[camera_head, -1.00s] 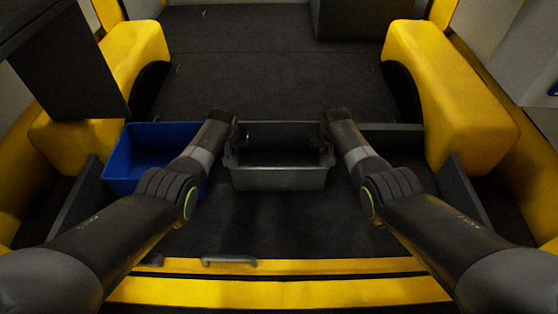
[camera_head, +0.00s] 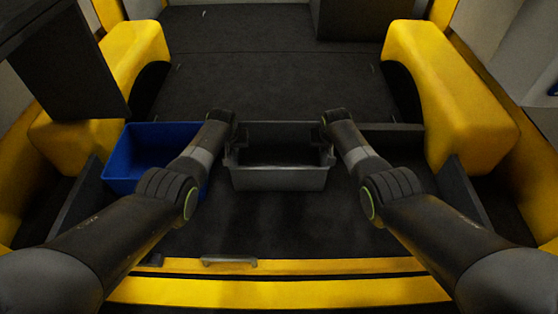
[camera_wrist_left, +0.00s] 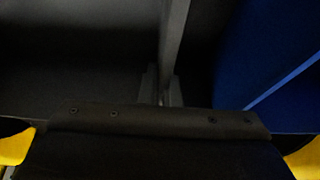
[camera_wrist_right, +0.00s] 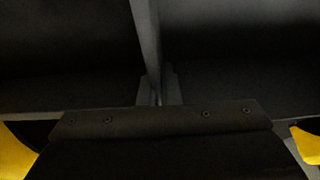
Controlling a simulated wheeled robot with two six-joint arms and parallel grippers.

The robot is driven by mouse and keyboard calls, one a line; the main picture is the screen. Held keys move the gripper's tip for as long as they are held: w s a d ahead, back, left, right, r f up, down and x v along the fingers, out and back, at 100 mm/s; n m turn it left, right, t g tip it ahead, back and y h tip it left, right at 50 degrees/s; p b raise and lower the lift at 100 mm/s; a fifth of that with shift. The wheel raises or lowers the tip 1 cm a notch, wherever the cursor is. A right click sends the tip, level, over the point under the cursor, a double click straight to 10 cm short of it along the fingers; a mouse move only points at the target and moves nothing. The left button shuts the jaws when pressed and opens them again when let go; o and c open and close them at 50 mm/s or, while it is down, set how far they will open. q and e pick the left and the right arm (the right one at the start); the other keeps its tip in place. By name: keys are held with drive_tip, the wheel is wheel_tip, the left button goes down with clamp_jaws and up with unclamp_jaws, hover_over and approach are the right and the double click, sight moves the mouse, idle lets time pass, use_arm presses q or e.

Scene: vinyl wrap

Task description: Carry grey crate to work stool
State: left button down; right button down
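The grey crate (camera_head: 279,180) sits upright on the dark van floor in the middle of the head view, open at the top. My left gripper (camera_head: 230,140) is at its left wall and my right gripper (camera_head: 328,138) is at its right wall. In the left wrist view the fingers (camera_wrist_left: 162,88) are close together on both sides of the crate's thin wall (camera_wrist_left: 175,30). In the right wrist view the fingers (camera_wrist_right: 157,88) likewise pinch the opposite wall (camera_wrist_right: 146,30). No work stool can be made out.
A blue crate (camera_head: 122,165) stands directly left of the grey crate, partly behind my left arm. Yellow wheel-arch covers (camera_head: 450,95) stand on both sides. A yellow-striped sill (camera_head: 290,290) runs along the front. The floor (camera_head: 270,70) behind is mostly clear.

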use_arm(q)
drive_tip(key=shift+r, duration=0.15)
use_arm(e)
drive_tip(key=shift+r, duration=0.15)
